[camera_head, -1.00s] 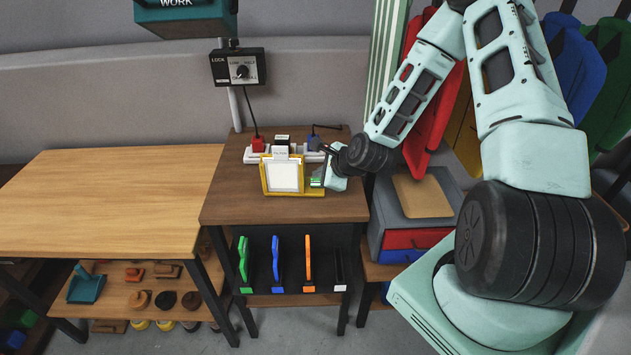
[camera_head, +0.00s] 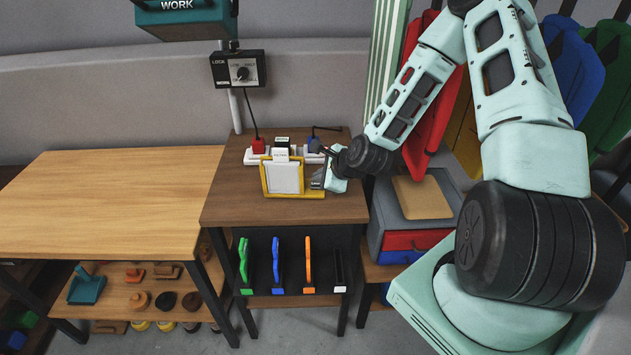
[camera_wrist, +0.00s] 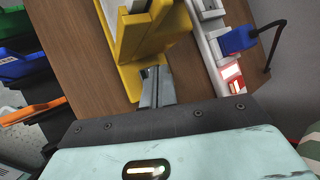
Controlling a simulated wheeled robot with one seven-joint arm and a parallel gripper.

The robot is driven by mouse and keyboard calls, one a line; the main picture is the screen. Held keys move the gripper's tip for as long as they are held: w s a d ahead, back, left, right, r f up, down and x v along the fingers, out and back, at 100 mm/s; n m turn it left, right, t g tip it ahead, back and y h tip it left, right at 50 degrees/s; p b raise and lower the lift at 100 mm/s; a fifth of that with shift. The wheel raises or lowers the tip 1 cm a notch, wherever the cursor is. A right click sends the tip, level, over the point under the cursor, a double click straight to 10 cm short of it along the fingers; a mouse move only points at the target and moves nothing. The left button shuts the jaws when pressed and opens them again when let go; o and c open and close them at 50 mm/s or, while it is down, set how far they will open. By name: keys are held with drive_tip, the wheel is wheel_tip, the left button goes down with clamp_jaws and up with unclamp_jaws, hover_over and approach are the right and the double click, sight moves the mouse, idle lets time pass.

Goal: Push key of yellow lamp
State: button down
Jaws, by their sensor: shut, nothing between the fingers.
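The yellow lamp (camera_head: 264,178), a yellow frame around a pale panel on a yellow base, stands on the small brown table. Its panel looks greyish white. In the wrist view its yellow body (camera_wrist: 135,30) is close up at the top. My gripper (camera_head: 317,184) is shut and empty at the lamp's right side, low over its base. In the wrist view the closed fingertips (camera_wrist: 154,75) reach the yellow base end. The key is not distinguishable; the fingers seem to cover that spot, and I cannot tell whether they touch it.
A white power strip (camera_head: 250,156) with a red plug (camera_head: 258,146) and a blue plug (camera_head: 314,145) lies behind the lamp. In the wrist view the blue plug (camera_wrist: 238,40) is right of the fingers. The small table's top (camera_head: 225,205) is clear at front and left.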

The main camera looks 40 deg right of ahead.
wheel_tip(320, 180, up, 6)
drive_tip(key=p, duration=0.5)
idle(0.7)
